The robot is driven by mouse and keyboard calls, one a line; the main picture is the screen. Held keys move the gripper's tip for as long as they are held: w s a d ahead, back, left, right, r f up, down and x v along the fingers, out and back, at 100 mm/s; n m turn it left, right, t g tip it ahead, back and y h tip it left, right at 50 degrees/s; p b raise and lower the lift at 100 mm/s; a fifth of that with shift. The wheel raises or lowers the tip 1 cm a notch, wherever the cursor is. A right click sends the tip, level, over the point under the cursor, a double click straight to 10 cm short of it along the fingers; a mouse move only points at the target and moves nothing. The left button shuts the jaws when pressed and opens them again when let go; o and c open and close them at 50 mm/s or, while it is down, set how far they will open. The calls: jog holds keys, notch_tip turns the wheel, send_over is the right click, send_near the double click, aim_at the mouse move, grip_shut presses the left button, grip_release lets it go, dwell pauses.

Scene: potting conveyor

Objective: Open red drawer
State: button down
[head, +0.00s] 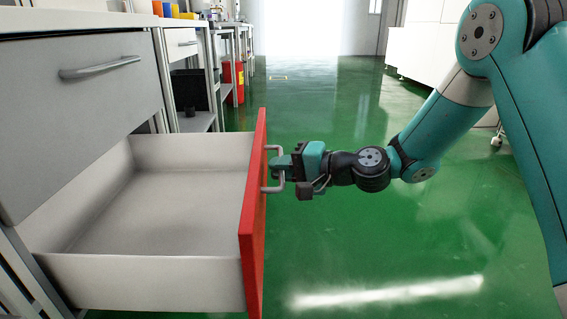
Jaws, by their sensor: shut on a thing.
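The red drawer (252,220) is pulled far out of the cabinet in the head view. Its white inside is visible and looks empty. A grey bar handle (270,188) stands out from the right side of its red front. My gripper (279,168) reaches in from the right and is shut on the handle. The fingertips are small in the picture and partly hidden by the handle.
A grey drawer with a bar handle (100,67) is shut above the red drawer. Benches, a black bin (190,90) and a red canister (232,82) stand behind on the left. The green floor (390,235) to the right is clear.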

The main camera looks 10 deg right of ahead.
jog(key=shift+s+d, duration=0.2)
jog(key=shift+d, duration=0.15)
jog(key=c, duration=1.2)
grip_release()
jog(key=shift+w, duration=0.1)
jog(key=shift+p+v, duration=2.7)
jog(key=shift+v, duration=5.95)
